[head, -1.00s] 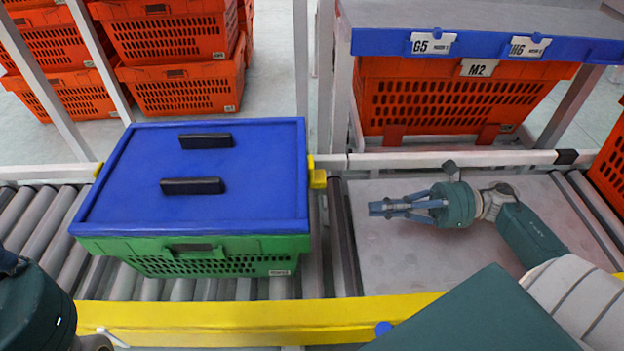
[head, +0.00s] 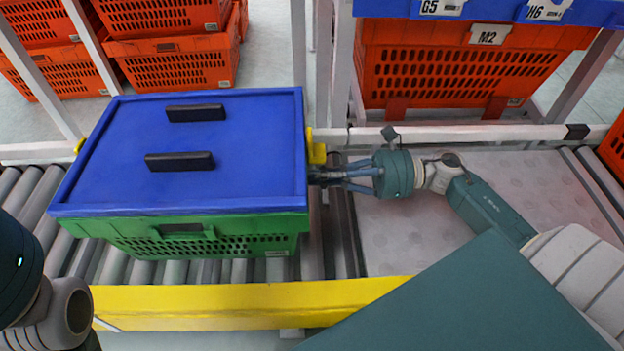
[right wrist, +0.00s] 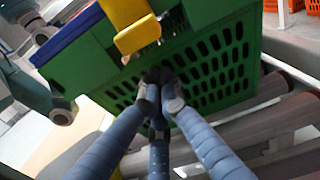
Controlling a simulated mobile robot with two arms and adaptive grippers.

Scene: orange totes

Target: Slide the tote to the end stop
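The green tote (head: 210,241) with a blue lid (head: 245,140) and two black handles sits on the roller conveyor in the head view. Its perforated green side (right wrist: 215,60) fills much of the right wrist view. My right gripper (head: 314,177) is at the tote's right side, its blue fingers drawn together. In the right wrist view its fingertips (right wrist: 160,88) meet close together at the tote wall, seemingly touching it, with nothing held between them. My left arm shows at the left edge, but its gripper is out of view. I cannot make out the end stop for certain.
Yellow pieces sit by the tote's right side (head: 316,150) and left side. A yellow rail (head: 240,308) runs along the front and a white rail (head: 470,135) along the back. A bare flat plate (head: 430,235) lies right of the rollers. Orange totes (head: 450,75) stand behind.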

